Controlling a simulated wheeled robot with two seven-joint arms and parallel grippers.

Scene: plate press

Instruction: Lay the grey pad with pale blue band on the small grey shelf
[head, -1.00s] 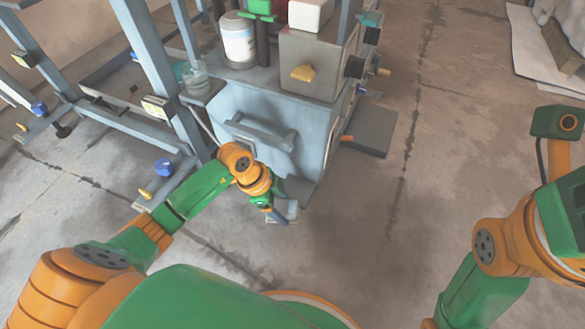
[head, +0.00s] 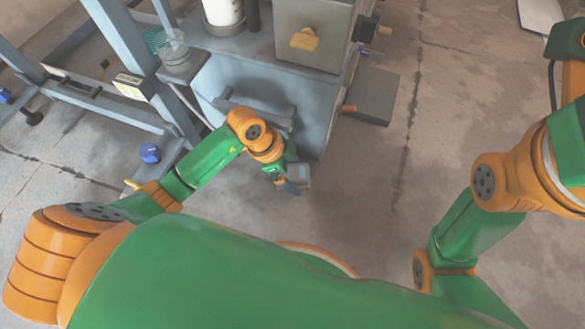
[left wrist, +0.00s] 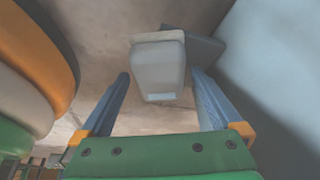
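The grey pad (left wrist: 158,65) has a pale blue band (left wrist: 160,97) on its near edge and shows in the left wrist view between and just past my fingertips. In the head view the pad (head: 300,173) is a small grey block at the end of my left arm. My left gripper (left wrist: 160,88) is open, with blue fingers on either side of the pad and a visible gap on each side. It also shows in the head view (head: 288,186). My right gripper is outside both views.
The grey-blue press body (head: 245,85) stands just beyond my left arm, with a horizontal bar on its front. A dark low slab (head: 375,95) sits at its right side. A blue knob (head: 150,153) is by the left frame.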

